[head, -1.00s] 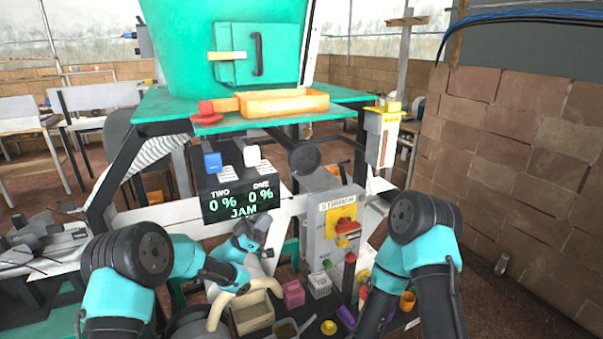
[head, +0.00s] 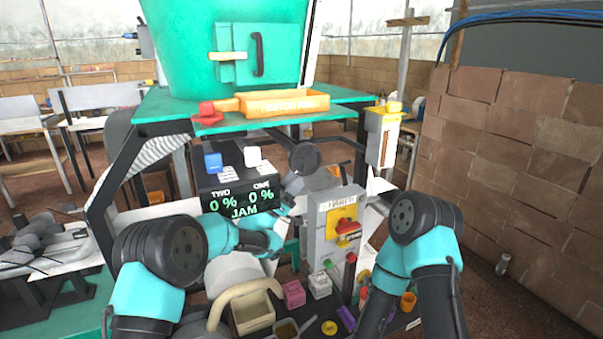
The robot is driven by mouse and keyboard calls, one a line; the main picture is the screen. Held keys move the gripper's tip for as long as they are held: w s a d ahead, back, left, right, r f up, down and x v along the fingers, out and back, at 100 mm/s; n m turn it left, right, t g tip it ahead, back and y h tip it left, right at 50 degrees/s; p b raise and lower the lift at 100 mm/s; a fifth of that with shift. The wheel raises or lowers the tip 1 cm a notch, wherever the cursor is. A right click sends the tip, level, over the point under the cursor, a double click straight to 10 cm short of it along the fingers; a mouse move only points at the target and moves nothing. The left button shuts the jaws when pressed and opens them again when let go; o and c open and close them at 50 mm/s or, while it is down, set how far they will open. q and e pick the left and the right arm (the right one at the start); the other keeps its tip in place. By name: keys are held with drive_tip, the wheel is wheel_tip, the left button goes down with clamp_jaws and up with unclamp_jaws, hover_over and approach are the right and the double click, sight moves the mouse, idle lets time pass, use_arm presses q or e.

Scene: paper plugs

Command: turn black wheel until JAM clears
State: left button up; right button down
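The black wheel (head: 304,158) is a dark round disc under the green table, right of centre in the head view. The black display box (head: 243,206) to its left reads TWO 0 %, ONE 0 % and JAM in green. My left gripper (head: 292,187) is just below the wheel, close to its lower left edge. I cannot tell if it touches the wheel, and its fingers are too small and covered to read. My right arm comes down at the right, and its gripper does not show.
A grey control box (head: 331,236) with a yellow and red switch stands right of my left arm. Small bins and coloured parts, including a pink block (head: 293,294), fill the shelf below. An orange tray (head: 284,104) sits on the green table (head: 165,110) above.

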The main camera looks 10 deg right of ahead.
sight(299, 175)
use_arm(q)
drive_tip(key=shift+x, duration=1.9)
drive_tip(key=shift+c, duration=0.4)
